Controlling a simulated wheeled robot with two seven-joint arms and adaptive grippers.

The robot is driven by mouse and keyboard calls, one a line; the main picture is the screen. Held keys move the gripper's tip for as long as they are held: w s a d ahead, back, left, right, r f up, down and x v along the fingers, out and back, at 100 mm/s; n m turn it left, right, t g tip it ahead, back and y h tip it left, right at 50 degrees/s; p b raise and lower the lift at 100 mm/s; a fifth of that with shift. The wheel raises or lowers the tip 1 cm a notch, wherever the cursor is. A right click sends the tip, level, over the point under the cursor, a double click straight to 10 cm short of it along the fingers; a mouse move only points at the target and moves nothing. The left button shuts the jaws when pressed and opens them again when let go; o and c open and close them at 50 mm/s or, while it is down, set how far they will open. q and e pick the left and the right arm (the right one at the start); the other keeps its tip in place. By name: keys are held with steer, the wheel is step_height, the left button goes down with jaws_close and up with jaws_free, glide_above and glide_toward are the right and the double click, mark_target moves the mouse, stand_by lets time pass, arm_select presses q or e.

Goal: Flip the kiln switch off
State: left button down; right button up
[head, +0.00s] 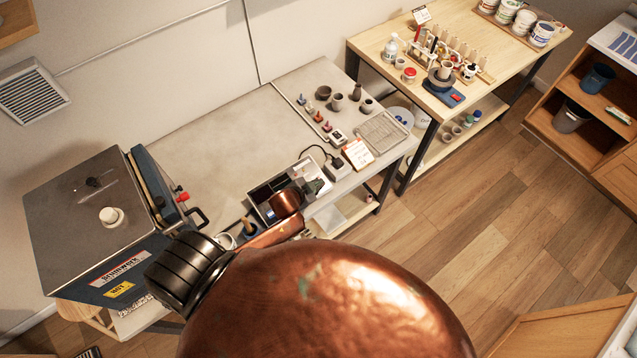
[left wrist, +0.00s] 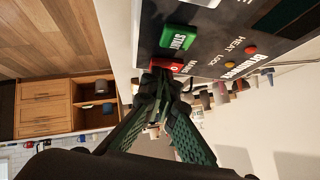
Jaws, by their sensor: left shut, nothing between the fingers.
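The kiln controller is a panel (left wrist: 215,30) across the top of the left wrist view. It has a green START button (left wrist: 178,38) and a red switch (left wrist: 172,66) near the MAIN lettering. In the head view the grey controller box (head: 265,207) stands on the bench, partly behind my copper-coloured arm. My left gripper (left wrist: 161,73) is shut and empty, with its fingertips at the red switch, partly covering it. I cannot tell whether they touch it. In the head view the left gripper (head: 318,183) is at the controller's right side. My right gripper is out of view.
The kiln (head: 95,215) with a HOT label stands at the left. The grey bench (head: 200,155) holds small pots, several small coloured items and a wire rack (head: 383,132). A wooden table (head: 385,45) with tools stands behind. Wooden floor is free at the right.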

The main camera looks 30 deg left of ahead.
arm_select(q)
steer(key=shift+r, duration=0.1)
steer(key=r+p, duration=0.4)
steer(key=p, duration=0.1)
steer(key=shift+s+d+r, duration=0.15)
steer(key=shift+d+r, duration=0.05)
steer(key=shift+d, duration=0.1)
steer(key=a+b+v, duration=0.1)
steer(key=b+v, duration=0.1)
steer(key=v, duration=0.7)
steer(key=shift+a+r, duration=0.2)
steer(key=shift+r, duration=0.05)
steer(key=shift+s, duration=0.1)
steer(key=shift+d, duration=0.1)
